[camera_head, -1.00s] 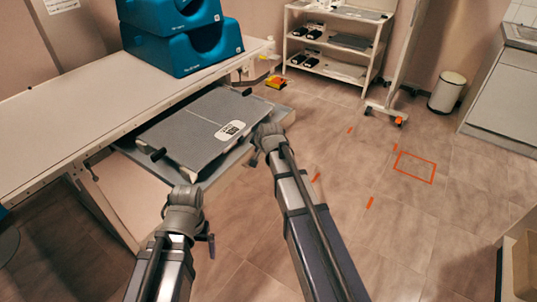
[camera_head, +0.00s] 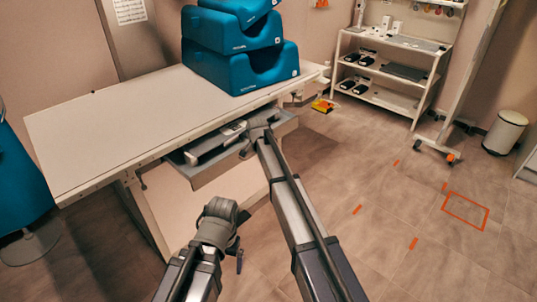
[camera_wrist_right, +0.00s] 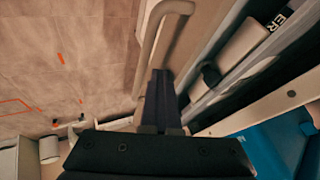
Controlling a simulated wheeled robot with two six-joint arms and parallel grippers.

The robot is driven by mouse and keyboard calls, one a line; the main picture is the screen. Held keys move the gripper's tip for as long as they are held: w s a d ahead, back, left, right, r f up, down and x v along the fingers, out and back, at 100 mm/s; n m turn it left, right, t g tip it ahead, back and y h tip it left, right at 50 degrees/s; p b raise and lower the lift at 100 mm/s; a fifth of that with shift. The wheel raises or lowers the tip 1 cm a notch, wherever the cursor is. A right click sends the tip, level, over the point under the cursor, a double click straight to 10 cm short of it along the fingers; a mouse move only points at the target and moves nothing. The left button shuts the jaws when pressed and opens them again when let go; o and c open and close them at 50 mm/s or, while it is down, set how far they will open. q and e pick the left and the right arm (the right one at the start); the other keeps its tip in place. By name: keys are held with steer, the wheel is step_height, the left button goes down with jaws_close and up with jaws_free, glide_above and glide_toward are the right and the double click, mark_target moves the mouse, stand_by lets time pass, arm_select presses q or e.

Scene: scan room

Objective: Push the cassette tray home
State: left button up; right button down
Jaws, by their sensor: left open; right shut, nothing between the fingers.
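The grey cassette tray (camera_head: 212,172) sits mostly under the white table's top in the head view, with a narrow front strip sticking out. The edge of a cassette (camera_head: 205,149) shows in it; the rest is hidden by the tabletop. My right gripper (camera_head: 254,133) is at the tray's front side. In the right wrist view its dark fingers (camera_wrist_right: 160,88) are shut and empty, over the tray's front by a pale bar handle (camera_wrist_right: 158,40); contact is unclear. My left gripper (camera_head: 224,208) is in front of the table, apart from the tray, open, its fingers mostly hidden.
The white table (camera_head: 120,120) carries stacked blue foam blocks (camera_head: 240,65). A shelf cart (camera_head: 390,75) stands behind, with a wheeled stand (camera_head: 470,90) and a white bin (camera_head: 506,131) at the right. The floor with orange marks (camera_head: 465,211) is clear at right.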

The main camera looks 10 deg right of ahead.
mark_target(238, 133)
steer(key=w+a, duration=0.4)
steer(key=w, duration=0.1)
steer(key=w+a, duration=0.2)
steer(key=w, duration=0.1)
steer(key=shift+w+a, duration=0.1)
steer(key=shift+a, duration=0.1)
steer(key=shift+r, duration=0.1)
